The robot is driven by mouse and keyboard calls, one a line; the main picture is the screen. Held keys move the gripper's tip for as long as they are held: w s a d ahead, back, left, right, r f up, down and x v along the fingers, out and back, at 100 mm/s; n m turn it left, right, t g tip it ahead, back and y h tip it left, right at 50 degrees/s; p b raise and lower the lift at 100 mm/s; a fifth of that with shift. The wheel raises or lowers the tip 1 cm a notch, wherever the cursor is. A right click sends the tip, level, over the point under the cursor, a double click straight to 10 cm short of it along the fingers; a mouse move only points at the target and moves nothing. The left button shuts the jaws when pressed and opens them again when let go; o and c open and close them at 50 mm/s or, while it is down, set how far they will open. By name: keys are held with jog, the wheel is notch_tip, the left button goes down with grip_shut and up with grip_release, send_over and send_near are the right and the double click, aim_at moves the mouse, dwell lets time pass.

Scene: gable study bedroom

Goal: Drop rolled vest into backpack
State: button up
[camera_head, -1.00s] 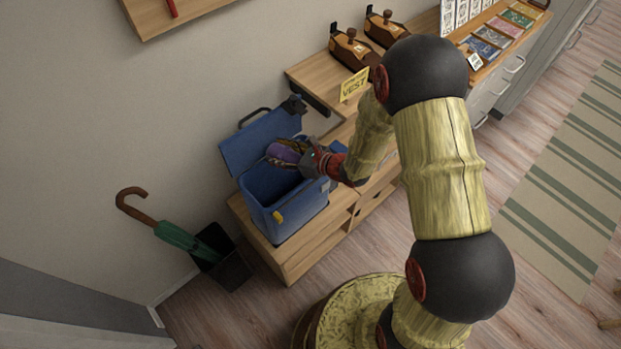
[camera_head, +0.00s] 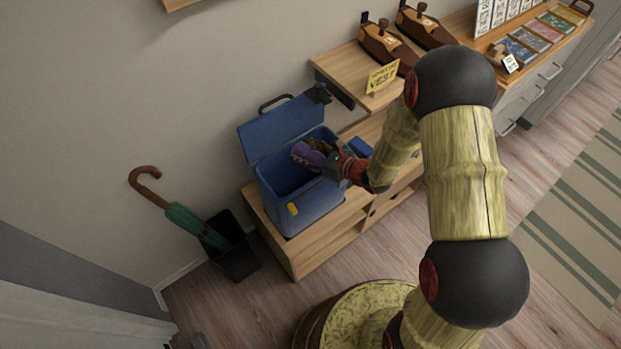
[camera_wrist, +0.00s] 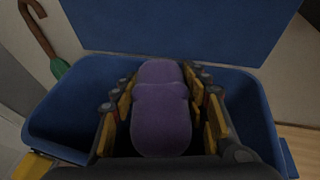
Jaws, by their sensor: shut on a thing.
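The blue backpack (camera_head: 299,207) stands on a low wooden bench with its flap (camera_head: 281,128) open toward the wall. My gripper (camera_head: 322,160) is at the right part of its opening, shut on the purple rolled vest (camera_head: 307,153). In the wrist view the purple roll (camera_wrist: 161,112) lies between the two fingers of my gripper (camera_wrist: 161,100), with the backpack's rim (camera_wrist: 50,110) around and below it. The inside of the backpack is dark, and its bottom is hidden.
A yellow "VEST" sign (camera_head: 382,77) stands on the wooden shelf behind and right. Wooden planes (camera_head: 385,46) sit there too. A green umbrella (camera_head: 190,222) leans in a dark stand (camera_head: 233,262) left of the bench (camera_head: 322,248).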

jog(key=o, duration=1.3)
jog(key=shift+c, duration=0.2)
jog(key=v, duration=1.2)
